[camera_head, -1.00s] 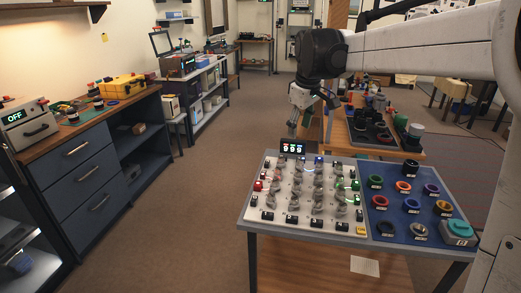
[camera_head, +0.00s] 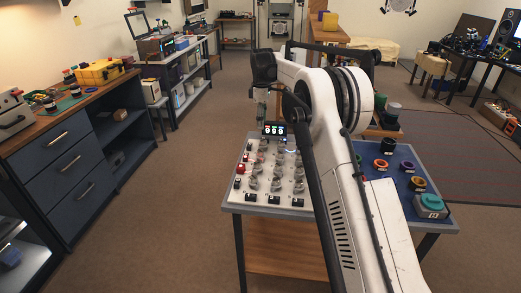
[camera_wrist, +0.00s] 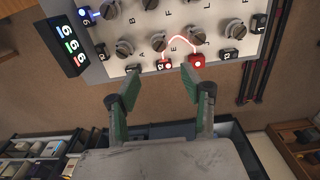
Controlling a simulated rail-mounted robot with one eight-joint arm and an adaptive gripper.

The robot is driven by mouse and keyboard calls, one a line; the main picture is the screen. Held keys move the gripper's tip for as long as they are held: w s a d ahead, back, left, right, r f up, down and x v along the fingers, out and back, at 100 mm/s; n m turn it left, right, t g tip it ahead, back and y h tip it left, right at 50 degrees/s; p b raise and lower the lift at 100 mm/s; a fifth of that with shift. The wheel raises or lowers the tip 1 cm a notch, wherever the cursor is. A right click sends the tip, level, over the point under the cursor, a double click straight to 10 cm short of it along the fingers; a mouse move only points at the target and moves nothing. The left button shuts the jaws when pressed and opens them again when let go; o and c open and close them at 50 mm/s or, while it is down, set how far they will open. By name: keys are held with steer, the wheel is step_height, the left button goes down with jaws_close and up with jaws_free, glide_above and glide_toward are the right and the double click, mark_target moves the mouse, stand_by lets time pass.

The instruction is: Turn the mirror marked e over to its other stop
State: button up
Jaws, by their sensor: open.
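The white mirror board (camera_head: 246,196) carries rows of grey mirror knobs and small marked blocks. In the wrist view, a mark E (camera_wrist: 172,48) lies between two grey mirror knobs, one to its left (camera_wrist: 158,42) and one to its right (camera_wrist: 189,35); I cannot tell for sure which it names. A glowing red line arcs near it, between a red-lit block (camera_wrist: 163,65) and a red block (camera_wrist: 196,60). My gripper (camera_wrist: 160,79) is open and empty, its fingers apart near the board's edge. In the head view, my gripper (camera_head: 262,105) is small, behind the board.
A display (camera_wrist: 68,47) with coloured digits stands at the board's edge. A blue panel (camera_head: 408,160) with coloured rings and a teal button box (camera_head: 430,205) is on the right. My arm hides the middle of the table in the head view.

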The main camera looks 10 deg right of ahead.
mark_target(261, 151)
steer(key=f, duration=1.4)
steer(key=shift+w+f, duration=0.2)
steer(key=shift+f, duration=0.15)
jaws_close()
